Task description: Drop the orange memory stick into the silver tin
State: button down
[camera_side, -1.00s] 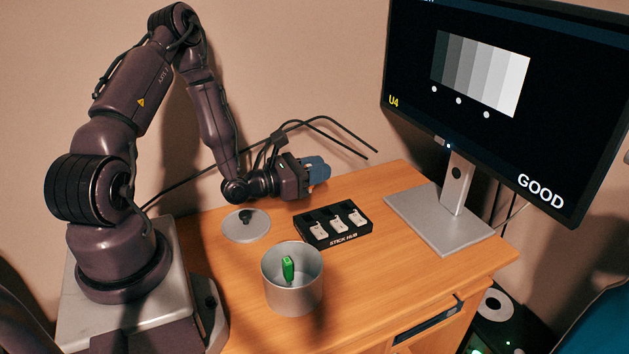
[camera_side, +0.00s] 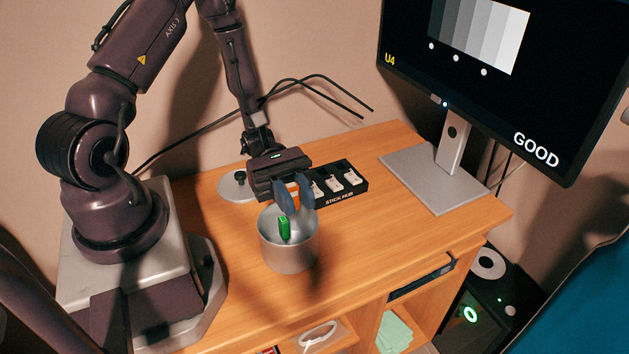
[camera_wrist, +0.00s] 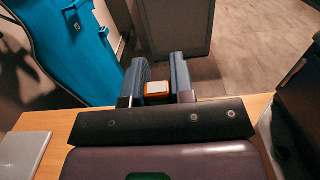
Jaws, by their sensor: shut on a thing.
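My gripper (camera_side: 294,197) points down over the back of the silver tin (camera_side: 291,257), with its blue-grey fingers shut on the orange memory stick (camera_side: 296,201). The stick shows as a small orange piece between the fingers in the side view. In the wrist view, the orange stick (camera_wrist: 157,91) with a pale face sits between the fingers of my gripper (camera_wrist: 158,82). The tin is open, and a green memory stick (camera_side: 285,229) stands in it. I cannot tell whether the orange stick is below the tin's rim.
A black stick hub (camera_side: 333,199) with several pale sticks lies behind and right of the tin. The tin's lid (camera_side: 237,188) lies at the left. A monitor (camera_side: 437,195) stands on a base at the right. The desk (camera_side: 378,237) right of the tin is clear.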

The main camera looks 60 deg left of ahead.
jog(key=shift+f, duration=1.75)
jog(key=c, duration=0.9)
grip_release()
notch_tip(320, 180, up, 7)
